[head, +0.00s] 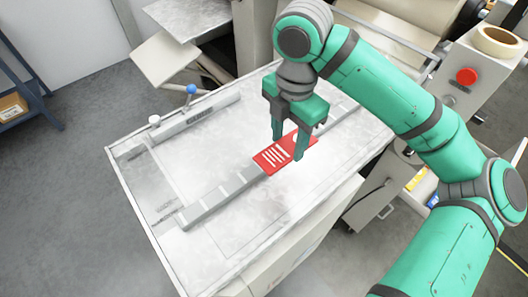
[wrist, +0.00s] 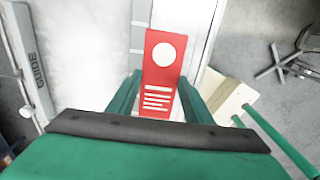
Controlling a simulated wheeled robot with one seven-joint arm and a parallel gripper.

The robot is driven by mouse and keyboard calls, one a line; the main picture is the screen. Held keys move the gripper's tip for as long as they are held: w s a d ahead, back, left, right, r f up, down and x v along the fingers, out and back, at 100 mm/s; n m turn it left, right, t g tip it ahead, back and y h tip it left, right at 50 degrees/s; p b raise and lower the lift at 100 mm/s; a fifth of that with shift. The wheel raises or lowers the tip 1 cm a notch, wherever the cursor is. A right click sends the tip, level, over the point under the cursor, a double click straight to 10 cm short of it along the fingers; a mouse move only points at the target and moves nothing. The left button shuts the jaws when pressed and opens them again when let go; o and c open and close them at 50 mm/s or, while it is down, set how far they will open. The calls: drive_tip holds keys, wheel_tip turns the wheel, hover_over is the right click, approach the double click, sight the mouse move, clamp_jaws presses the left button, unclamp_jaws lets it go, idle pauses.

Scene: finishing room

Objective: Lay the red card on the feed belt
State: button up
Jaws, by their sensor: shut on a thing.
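The red card (head: 272,158) has a white circle and several white bars printed on it. The belt (wrist: 138,40) shows beside the card. I cannot tell whether the card touches the belt or is just above it.
A grey guide bar (head: 200,121) with knobs stands along the table's far left side. The tabletop (head: 180,160) between guide and belt is clear. A machine with a red button (head: 466,76) and a tape roll (head: 497,40) stands at the right. A blue shelf (head: 22,90) is far left.

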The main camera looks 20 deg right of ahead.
drive_tip(key=w+a+f, duration=0.1)
drive_tip(key=f, duration=0.1)
drive_tip(key=w+a+f, duration=0.2)
drive_tip(key=w+f, duration=0.1)
drive_tip(key=shift+f, duration=0.35)
drive_tip(key=shift+w+a+f, duration=0.1)
drive_tip(key=shift+w+f, duration=0.1)
drive_tip(key=shift+f, duration=0.75)
drive_tip(key=shift+w+a+f, duration=0.1)
drive_tip(key=shift+w+f, duration=0.05)
drive_tip(key=shift+f, duration=0.75)
drive_tip(key=shift+a+f, duration=0.1)
drive_tip(key=shift+f, duration=0.05)
drive_tip(key=o, duration=1)
drive_tip(key=shift+s+d, duration=0.15)
drive_tip(key=shift+d, duration=0.1)
wheel_tip(320, 180, up, 12)
drive_tip(key=shift+a+r, duration=0.15)
drive_tip(key=shift+r, duration=0.05)
